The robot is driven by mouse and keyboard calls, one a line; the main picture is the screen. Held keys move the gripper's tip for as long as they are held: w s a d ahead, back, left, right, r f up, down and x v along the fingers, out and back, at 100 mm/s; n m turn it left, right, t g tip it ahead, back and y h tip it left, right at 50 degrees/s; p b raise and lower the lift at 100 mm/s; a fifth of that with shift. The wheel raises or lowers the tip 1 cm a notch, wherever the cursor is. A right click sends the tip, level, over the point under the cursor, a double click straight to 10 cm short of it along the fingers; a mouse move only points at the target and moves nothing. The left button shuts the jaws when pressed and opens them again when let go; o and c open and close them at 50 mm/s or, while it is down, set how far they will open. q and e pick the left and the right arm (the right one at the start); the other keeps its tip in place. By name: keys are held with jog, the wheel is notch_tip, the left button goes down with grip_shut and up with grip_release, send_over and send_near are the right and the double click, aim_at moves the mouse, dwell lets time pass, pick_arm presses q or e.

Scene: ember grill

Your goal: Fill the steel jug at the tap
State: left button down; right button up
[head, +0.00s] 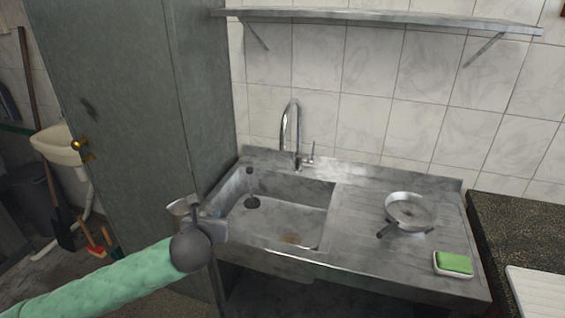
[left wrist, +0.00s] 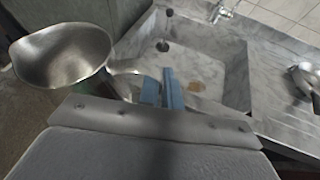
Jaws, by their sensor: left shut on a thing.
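The steel jug (left wrist: 62,56) shows at the upper left of the left wrist view, with its wide mouth visible. In the head view the jug (head: 178,207) is small and partly behind my left gripper (head: 212,207). My left gripper is shut on the jug's handle, and its blue fingers (left wrist: 168,90) show in the left wrist view. The jug is at the sink's left front corner, outside the basin. The curved tap (head: 291,128) stands at the back of the sink (head: 285,205), with a lever at its right. No water stream shows. My right gripper is out of view.
A steel pan or strainer (head: 410,210) stands on the drainboard at right, near a green sponge in a white dish (head: 454,263). A tall grey cabinet (head: 130,120) stands left of the sink. A shelf (head: 390,17) runs above.

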pick_arm(q)
jog(key=w+d+r+m+g+h+p, duration=0.1)
jog(key=w+d+r+m+h+p, duration=0.15)
jog(key=w+d+r, duration=0.55)
jog(key=w+d+r+m+h+p, duration=0.1)
jog(key=w+d+r+m+h, duration=0.3)
jog(key=w+r, duration=0.75)
jog(key=shift+w+d+f+m+g+h, duration=1.4)
jog(key=shift+w+d+f, duration=0.45)
jog(key=shift+w+f, duration=2)
jog(key=s+f+m+g+h, duration=0.2)
jog(key=s+f+m+g, duration=0.2)
jog(key=f, duration=0.5)
jog(key=s+a+f+m+g+h, duration=0.1)
jog(key=s+f+m+g, duration=0.3)
jog(key=f, duration=0.6)
jog(key=shift+s+a+f+g+h, duration=0.15)
jog(key=shift+a+f+g+h, duration=0.1)
jog(key=shift+g+h, duration=0.3)
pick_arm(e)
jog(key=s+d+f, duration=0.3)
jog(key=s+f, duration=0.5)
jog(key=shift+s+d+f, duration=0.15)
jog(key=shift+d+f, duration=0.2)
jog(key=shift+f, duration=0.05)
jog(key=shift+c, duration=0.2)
